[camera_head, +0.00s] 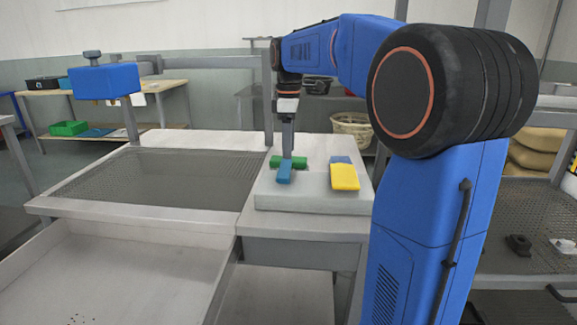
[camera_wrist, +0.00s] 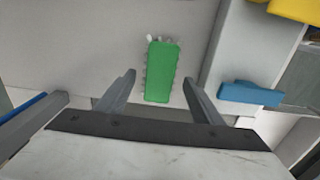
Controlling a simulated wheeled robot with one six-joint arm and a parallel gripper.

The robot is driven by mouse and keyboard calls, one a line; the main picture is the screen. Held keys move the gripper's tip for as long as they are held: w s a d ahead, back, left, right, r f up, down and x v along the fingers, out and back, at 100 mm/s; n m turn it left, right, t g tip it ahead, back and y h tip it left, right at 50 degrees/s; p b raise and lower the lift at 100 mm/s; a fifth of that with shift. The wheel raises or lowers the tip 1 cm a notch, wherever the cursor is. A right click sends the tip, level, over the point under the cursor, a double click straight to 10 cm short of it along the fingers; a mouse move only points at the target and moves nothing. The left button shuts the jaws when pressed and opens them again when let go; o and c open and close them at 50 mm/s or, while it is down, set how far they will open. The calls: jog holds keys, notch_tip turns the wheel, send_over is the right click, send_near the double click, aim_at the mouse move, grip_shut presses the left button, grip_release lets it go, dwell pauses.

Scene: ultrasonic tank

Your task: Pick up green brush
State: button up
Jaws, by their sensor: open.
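The green brush (camera_wrist: 162,70) lies on a light grey slab, with pale bristles along its edges. In the wrist view it is between and slightly beyond the two open fingertips of my gripper (camera_wrist: 158,84), with a gap on each side. In the head view my gripper (camera_head: 287,152) points down over the green brush (camera_head: 299,162) and hides its middle. I cannot tell the exact height of the fingertips above it. Nothing is held.
A blue brush (camera_head: 284,174) lies just in front of the green one. A yellow brush (camera_head: 344,178) lies to the right, with another blue piece (camera_head: 340,160) behind it. A mesh-covered tank (camera_head: 150,178) is to the left of the slab (camera_head: 300,201).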

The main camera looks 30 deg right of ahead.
jog(key=shift+f, duration=1.3)
jog(key=shift+c, duration=0.2)
jog(key=c, duration=1.1)
jog(key=shift+c, duration=0.2)
jog(key=shift+r, duration=0.15)
notch_tip(320, 180, up, 10)
